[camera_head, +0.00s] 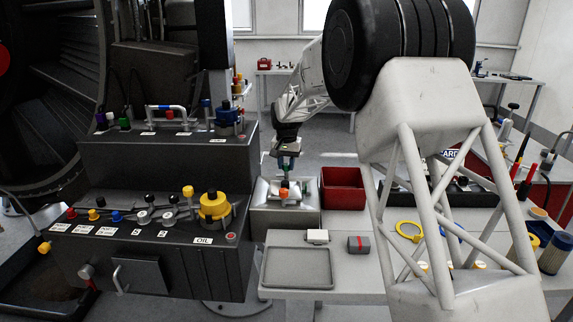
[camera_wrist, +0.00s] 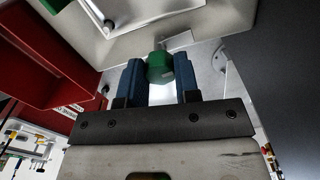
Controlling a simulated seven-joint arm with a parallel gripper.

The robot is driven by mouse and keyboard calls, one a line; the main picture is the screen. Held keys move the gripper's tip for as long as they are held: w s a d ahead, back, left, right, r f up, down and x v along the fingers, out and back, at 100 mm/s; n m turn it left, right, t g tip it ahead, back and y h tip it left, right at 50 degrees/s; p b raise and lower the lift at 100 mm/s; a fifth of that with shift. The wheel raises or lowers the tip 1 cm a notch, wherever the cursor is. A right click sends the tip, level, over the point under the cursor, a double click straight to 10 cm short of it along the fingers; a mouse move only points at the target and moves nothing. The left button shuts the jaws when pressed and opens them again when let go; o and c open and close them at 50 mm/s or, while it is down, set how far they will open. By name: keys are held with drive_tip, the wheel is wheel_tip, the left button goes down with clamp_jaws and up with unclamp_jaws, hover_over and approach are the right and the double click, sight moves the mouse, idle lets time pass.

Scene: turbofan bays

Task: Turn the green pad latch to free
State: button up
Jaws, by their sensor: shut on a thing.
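The green pad latch (camera_wrist: 159,66) is a green knob in the wrist view, in front of a pale metal surface. My gripper (camera_wrist: 159,78) has its two blue fingers on either side of the knob and is shut on it. A short light bar sits just behind the knob in the wrist view.
A red bin (camera_head: 343,188) stands right of the metal box; a red wall (camera_wrist: 65,55) fills the wrist view's left. The dark panel (camera_head: 150,245) with levers and a yellow OIL cap (camera_head: 213,206) stands left. An empty grey tray (camera_head: 297,267) lies on the table in front.

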sight(286, 165)
drive_tip(key=shift+m, duration=0.6)
drive_tip(key=o, duration=0.9)
drive_tip(key=shift+r, duration=0.1)
drive_tip(key=shift+r, duration=3.85)
